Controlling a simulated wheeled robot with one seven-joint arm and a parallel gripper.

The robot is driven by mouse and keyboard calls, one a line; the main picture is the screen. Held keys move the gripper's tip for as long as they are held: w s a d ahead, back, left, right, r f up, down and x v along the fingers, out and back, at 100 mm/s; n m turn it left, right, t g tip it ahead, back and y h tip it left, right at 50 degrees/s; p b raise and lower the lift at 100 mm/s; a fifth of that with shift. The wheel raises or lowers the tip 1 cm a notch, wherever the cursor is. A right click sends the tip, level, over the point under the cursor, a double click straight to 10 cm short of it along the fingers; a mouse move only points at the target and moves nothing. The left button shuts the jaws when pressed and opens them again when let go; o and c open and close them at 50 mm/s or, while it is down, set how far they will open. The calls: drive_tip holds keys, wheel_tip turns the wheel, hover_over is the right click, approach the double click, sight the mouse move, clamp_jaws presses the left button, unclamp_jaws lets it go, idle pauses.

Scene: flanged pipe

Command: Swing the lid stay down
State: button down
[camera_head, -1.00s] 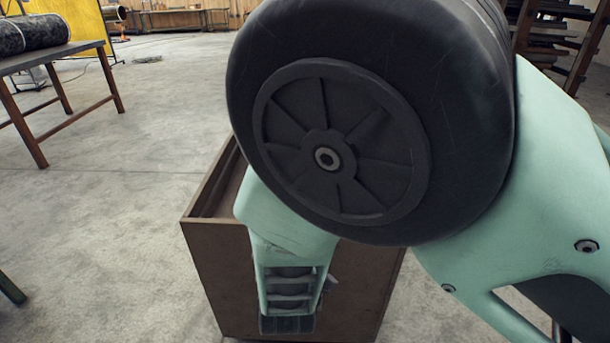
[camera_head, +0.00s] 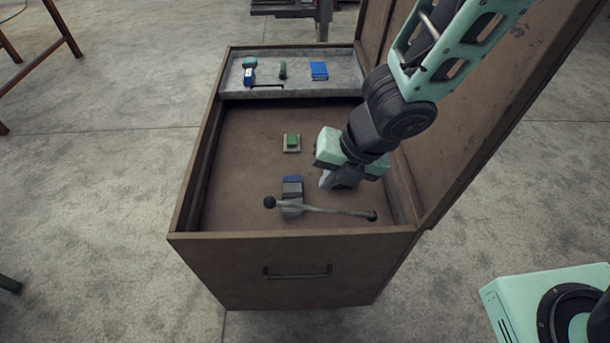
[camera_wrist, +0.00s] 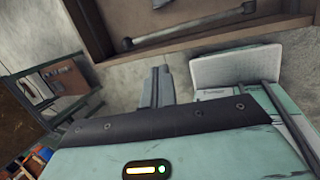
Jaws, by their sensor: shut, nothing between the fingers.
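The lid stay (camera_head: 325,209) is a thin grey rod with a dark ball at each end. It lies nearly level across the front of the open box (camera_head: 285,245), its right end by the right front corner. The brown lid (camera_head: 480,130) stands open on the right. My gripper (camera_head: 325,181) is shut and empty, above the box and behind the stay in the head view, apart from it. In the wrist view my shut fingers (camera_wrist: 158,88) point toward the box edge, and the rod (camera_wrist: 190,29) shows beyond them.
A grey tray (camera_head: 300,88) at the back of the box holds several small items. A green-topped block (camera_head: 291,142) and a grey-blue block (camera_head: 292,190) lie on the box floor, the latter near the stay. A handle (camera_head: 297,273) is on the front wall.

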drive_tip(key=b, duration=0.7)
approach(308, 207)
drive_tip(key=shift+n+h, duration=0.3)
drive_tip(key=x, duration=0.6)
drive_tip(key=shift+w+a+f, duration=0.1)
drive_tip(key=shift+a+f, duration=0.2)
drive_tip(key=shift+a, duration=0.1)
drive_tip(key=b+x, duration=0.2)
drive_tip(key=s+b+x, duration=0.1)
drive_tip(key=b+x, duration=0.2)
drive_tip(key=shift+s+a, duration=0.1)
drive_tip(key=shift+a, duration=0.1)
